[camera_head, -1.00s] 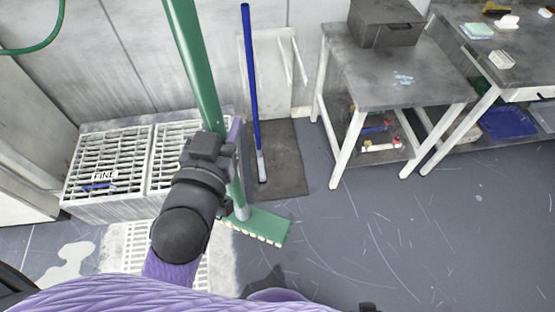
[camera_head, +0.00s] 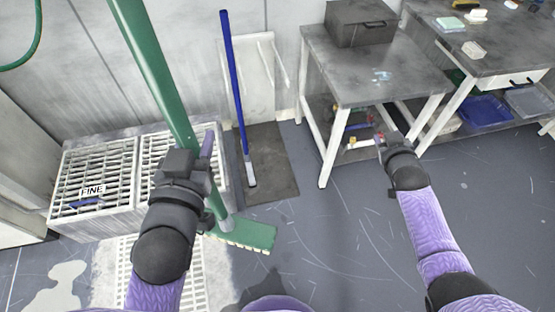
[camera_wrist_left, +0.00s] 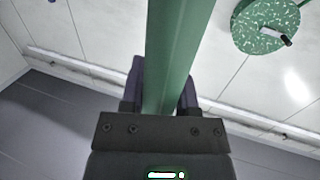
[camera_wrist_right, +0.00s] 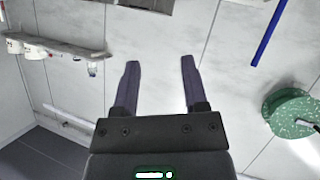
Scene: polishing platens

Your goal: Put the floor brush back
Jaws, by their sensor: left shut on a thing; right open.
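The green floor brush has a long green handle (camera_head: 160,80) and a wide green head (camera_head: 246,233) with pale bristles, low in front of the grated bins. My left gripper (camera_head: 207,180) is shut on the handle's lower part; the handle tilts up to the left. In the left wrist view the handle (camera_wrist_left: 175,55) runs between the fingers. Whether the head touches the floor I cannot tell. My right gripper (camera_head: 380,142) is open and empty in front of the small table; its spread fingers (camera_wrist_right: 155,88) show in the right wrist view.
A blue-handled tool (camera_head: 236,90) stands upright on a dark mat (camera_head: 275,165), before a pale wall panel with pegs (camera_head: 262,65). Grated bins (camera_head: 95,175), one labelled FINE, stand left. A small grey table (camera_head: 350,65) stands right. The middle floor is clear.

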